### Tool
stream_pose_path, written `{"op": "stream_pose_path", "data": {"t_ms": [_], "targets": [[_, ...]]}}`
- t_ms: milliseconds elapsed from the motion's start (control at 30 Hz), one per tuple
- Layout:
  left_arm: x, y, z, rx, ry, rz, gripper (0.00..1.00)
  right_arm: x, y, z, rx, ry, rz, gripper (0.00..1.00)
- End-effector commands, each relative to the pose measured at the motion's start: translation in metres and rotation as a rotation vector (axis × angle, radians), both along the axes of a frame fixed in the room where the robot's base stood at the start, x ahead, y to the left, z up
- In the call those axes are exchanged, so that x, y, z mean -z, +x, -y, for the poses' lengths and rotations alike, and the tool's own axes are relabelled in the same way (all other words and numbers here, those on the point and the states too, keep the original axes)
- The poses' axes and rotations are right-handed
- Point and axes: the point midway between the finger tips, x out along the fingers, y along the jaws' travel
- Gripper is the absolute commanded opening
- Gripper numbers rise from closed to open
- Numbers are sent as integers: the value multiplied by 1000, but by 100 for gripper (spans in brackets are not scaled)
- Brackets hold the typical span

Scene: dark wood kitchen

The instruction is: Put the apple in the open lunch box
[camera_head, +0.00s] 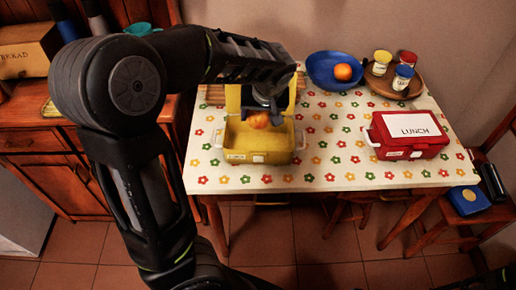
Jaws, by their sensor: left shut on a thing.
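The open yellow lunch box (284,150) stands near the left end of the table, its lid raised at the back. My left gripper (262,106) points down over it, shut on the apple (257,120), which is reddish-orange. The apple is over the box opening, near the back inside wall. I cannot tell whether it touches the box. The gripper fingers are small and partly hidden by my arm. My right gripper is not in view.
A closed red lunch box (408,148) stands to the right. Behind are a blue bowl (322,78) with an orange fruit (343,72) and a wooden tray (378,84) with several cups. The flowered tablecloth (330,165) is clear between the lunch boxes.

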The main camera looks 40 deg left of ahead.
Motion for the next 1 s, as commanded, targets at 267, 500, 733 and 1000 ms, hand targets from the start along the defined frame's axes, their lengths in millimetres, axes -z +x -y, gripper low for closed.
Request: {"op": "stream_pose_path", "data": {"t_ms": [267,500,733,1000], "targets": [[20,-1,1,3,2,-6,13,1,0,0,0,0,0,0],[59,0,0,3,1,-4,13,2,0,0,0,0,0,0],[63,0,0,2,0,0,13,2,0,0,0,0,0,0],[80,-1,0,2,0,-5,13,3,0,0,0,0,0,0]]}}
